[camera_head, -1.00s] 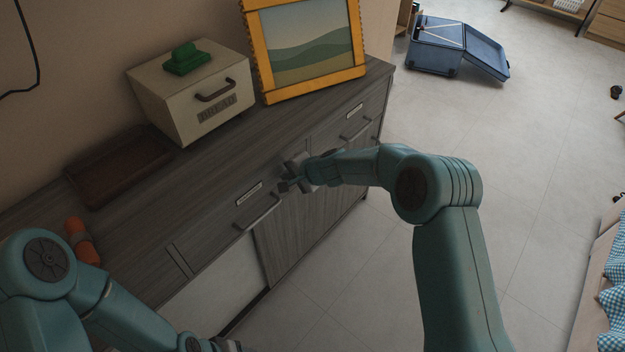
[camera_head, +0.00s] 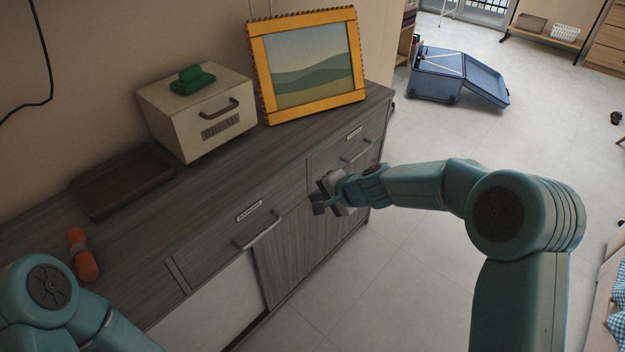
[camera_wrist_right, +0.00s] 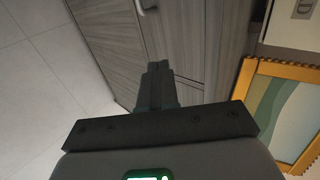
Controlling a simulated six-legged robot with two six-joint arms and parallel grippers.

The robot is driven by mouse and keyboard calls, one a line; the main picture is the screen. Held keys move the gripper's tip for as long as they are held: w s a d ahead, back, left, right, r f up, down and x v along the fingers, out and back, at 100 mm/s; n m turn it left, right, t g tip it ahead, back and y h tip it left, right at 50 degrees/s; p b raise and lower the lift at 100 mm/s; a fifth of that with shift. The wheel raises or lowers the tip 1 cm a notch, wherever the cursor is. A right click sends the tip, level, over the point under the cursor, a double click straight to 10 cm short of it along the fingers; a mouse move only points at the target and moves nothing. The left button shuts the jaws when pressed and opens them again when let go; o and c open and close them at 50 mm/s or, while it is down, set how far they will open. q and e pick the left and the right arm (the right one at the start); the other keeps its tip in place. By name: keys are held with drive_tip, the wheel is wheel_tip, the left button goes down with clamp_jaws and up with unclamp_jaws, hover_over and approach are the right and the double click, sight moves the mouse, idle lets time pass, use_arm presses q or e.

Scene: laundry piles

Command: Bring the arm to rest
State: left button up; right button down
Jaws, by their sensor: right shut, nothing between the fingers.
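My right gripper (camera_head: 322,198) is shut and empty. It hangs in front of the grey wooden sideboard (camera_head: 225,205), near its drawers and apart from the things on top. In the right wrist view my closed fingers (camera_wrist_right: 158,85) point at the sideboard front (camera_wrist_right: 190,40). My left arm (camera_head: 50,300) shows at the lower left of the head view, and its gripper is out of frame.
On the sideboard stand a cream bread box (camera_head: 190,128) with a green object (camera_head: 193,78) on it, a yellow-framed picture (camera_head: 262,85), a brown tray (camera_head: 125,183) and an orange object (camera_head: 86,266). An open blue suitcase (camera_head: 440,75) lies on the floor. Tiled floor (camera_head: 420,265) is clear.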

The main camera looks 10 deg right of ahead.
drive_tip(key=shift+d, duration=0.1)
drive_tip(key=s+f+n+g+p, duration=0.2)
drive_tip(key=s+f+n+p, duration=0.1)
drive_tip(key=s, duration=0.8)
drive_tip(key=s+a+f+n+g+h+p, duration=0.1)
drive_tip(key=s+f+n+g+p, duration=0.1)
drive_tip(key=s+f, duration=0.4)
drive_tip(key=s+f+n+g+p, duration=0.3)
drive_tip(key=s+f+p, duration=0.1)
drive_tip(key=s, duration=1.3)
drive_tip(key=shift+a+f+n+h+p, duration=0.15)
drive_tip(key=shift+a+n+h+p, duration=0.15)
drive_tip(key=shift+a+n+p, duration=0.1)
